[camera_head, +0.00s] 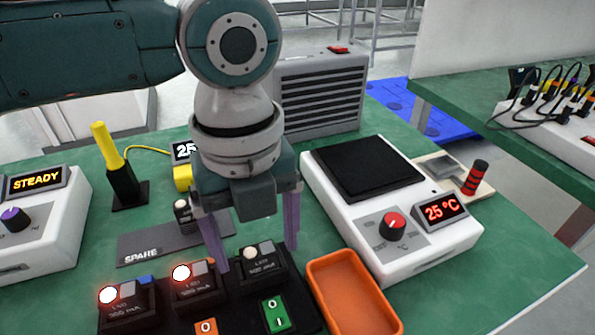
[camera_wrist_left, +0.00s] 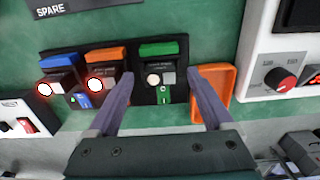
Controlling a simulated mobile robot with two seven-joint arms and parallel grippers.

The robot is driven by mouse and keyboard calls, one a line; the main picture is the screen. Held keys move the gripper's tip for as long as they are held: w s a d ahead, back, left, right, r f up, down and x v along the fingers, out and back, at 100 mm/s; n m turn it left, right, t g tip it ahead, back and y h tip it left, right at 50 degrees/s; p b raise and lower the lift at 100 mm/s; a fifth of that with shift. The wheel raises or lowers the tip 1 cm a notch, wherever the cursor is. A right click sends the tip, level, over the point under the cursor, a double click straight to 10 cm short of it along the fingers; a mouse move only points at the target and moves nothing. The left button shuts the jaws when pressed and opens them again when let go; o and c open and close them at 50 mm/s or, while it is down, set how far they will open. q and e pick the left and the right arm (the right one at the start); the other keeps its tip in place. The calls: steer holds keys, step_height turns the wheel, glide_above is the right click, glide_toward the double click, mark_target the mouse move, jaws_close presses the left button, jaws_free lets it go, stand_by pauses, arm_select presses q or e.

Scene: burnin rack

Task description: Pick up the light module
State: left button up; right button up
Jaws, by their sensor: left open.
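Several dark light modules with dome lamps are in view. Two in the black rack (camera_head: 170,318) have red-glowing lamps: the left module (camera_head: 128,308) and the middle module (camera_head: 195,286). The right module (camera_head: 262,266) has an unlit white dome. Another pale dome (camera_head: 182,210) stands on the grey SPARE plate (camera_head: 140,250), partly hidden by my arm. My left gripper (camera_head: 255,258) is open, pointing down over the right module. In the left wrist view its fingers (camera_wrist_left: 160,82) lie either side of that module (camera_wrist_left: 158,72); contact cannot be told. My right gripper is not in view.
An orange tray (camera_head: 322,270) lies right of the rack. Beyond it is a white hot-plate unit (camera_head: 455,243) reading 25 °C. A yellow-handled tool (camera_head: 107,145) stands in a black holder at left, near a STEADY display unit (camera_head: 60,215). A grey vented box (camera_head: 320,95) stands behind.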

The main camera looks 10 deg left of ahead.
arm_select(q)
steer(key=shift+f, duration=0.3)
jaws_close()
stand_by(0.5)
